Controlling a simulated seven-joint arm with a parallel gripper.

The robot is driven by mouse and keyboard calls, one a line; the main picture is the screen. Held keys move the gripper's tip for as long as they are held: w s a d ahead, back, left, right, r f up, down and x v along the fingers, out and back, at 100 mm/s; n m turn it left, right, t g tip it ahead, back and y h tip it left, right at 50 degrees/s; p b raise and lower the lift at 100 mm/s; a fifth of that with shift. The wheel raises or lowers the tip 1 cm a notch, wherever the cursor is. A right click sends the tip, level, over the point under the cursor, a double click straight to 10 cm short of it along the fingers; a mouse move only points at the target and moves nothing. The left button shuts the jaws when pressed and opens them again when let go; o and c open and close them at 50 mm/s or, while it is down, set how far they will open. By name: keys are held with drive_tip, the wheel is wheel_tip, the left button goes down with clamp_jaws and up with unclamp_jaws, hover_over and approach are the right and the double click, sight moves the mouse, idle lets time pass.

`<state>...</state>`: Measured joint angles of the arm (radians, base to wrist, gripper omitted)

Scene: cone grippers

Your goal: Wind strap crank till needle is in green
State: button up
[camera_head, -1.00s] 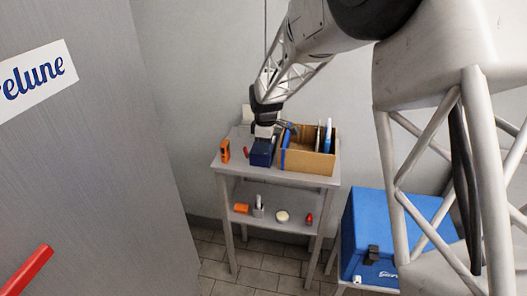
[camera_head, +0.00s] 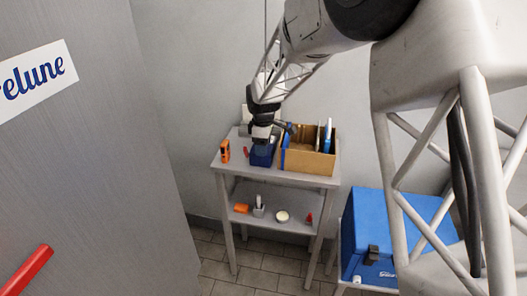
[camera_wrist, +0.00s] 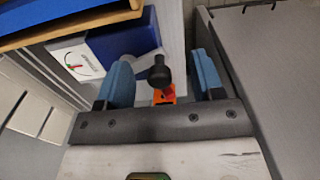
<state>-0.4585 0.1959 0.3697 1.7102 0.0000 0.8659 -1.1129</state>
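The blue strap device (camera_head: 262,158) sits on the table top, left of the cardboard box. In the wrist view its blue body (camera_wrist: 125,38) shows beside a white gauge (camera_wrist: 77,64) with a red needle and a small green zone. The needle's exact place against the green is too small to tell. A black round crank knob (camera_wrist: 158,72) stands between the two blue fingers of my gripper (camera_wrist: 163,80). My gripper is open, with visible gaps on both sides of the knob. In the head view my gripper (camera_head: 261,147) is over the device and hides part of it.
A cardboard box (camera_head: 310,162) with upright items stands close on the right. An orange object (camera_head: 225,151) stands at the table's left. Small items, including a white round one (camera_head: 282,217), lie on the lower shelf. A blue case (camera_head: 385,240) is at lower right.

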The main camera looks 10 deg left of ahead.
drive_tip(key=shift+r, duration=0.1)
idle(0.6)
drive_tip(key=shift+r, duration=3.9)
drive_tip(key=shift+d+r, duration=0.1)
drive_tip(key=shift+s+d+r, duration=0.15)
drive_tip(key=shift+d, duration=0.1)
drive_tip(key=s+d+r+m+t, duration=0.1)
drive_tip(key=s+d+r+m, duration=0.4)
drive_tip(key=s+d, duration=0.5)
drive_tip(key=s+d+r+m, duration=0.4)
drive_tip(key=s+d+r, duration=0.3)
drive_tip(key=d, duration=0.5)
drive_tip(key=s+d+f+m, duration=0.1)
drive_tip(key=s+d+m, duration=0.3)
drive_tip(key=s, duration=0.8)
drive_tip(key=s+d+f+m+t, duration=0.1)
drive_tip(key=s+d+f+m, duration=0.1)
drive_tip(key=s+d+m, duration=0.3)
drive_tip(key=s+d, duration=0.4)
drive_tip(key=s, duration=0.3)
drive_tip(key=shift+s+f+t, duration=0.25)
drive_tip(key=shift+f+t, duration=0.05)
